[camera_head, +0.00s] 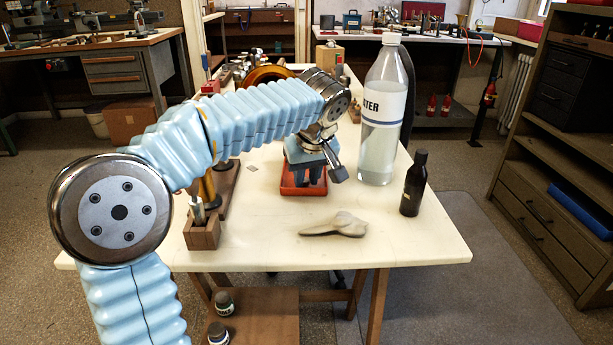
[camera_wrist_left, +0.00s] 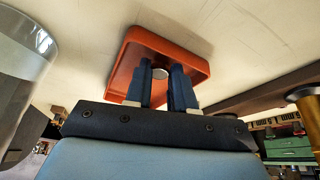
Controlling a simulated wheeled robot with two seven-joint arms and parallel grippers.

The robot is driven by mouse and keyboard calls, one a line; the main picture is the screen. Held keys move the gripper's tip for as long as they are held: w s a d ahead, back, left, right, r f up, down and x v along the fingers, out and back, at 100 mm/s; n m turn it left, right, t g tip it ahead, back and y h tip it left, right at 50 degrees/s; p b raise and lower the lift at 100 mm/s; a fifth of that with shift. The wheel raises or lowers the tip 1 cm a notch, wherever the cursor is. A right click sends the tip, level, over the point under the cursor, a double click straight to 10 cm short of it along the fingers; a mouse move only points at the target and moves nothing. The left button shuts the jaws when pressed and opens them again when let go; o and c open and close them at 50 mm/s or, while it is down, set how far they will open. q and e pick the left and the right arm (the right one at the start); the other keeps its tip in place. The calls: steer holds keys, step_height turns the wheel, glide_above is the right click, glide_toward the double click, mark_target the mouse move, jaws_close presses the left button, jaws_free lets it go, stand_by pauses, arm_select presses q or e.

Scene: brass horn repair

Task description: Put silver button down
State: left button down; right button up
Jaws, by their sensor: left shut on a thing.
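My left gripper (camera_head: 312,172) reaches down over a small red-orange tray (camera_head: 287,191) on the white table. In the left wrist view the gripper (camera_wrist_left: 168,88) has its two dark blue fingers over the tray (camera_wrist_left: 135,47), close together. The silver button (camera_wrist_left: 160,73) shows as a small round grey disc between the fingertips, and the gripper is shut on it. Whether the button touches the tray floor cannot be told. In the head view the button is hidden by the fingers. My right gripper is in neither view.
A grey cloth-like piece (camera_head: 338,226) lies in front. A wooden block (camera_head: 202,232) stands at the left. The table's front right is clear.

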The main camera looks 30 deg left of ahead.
arm_select(q)
steer(key=shift+f, duration=0.2)
steer(key=c, duration=1)
jaws_free()
steer(key=shift+o, duration=0.2)
steer(key=shift+r, duration=0.1)
steer(key=shift+r, duration=0.25)
steer(key=p+v, duration=0.2)
steer(key=v, duration=0.9)
steer(key=shift+r, duration=0.35)
steer(key=shift+s, duration=0.1)
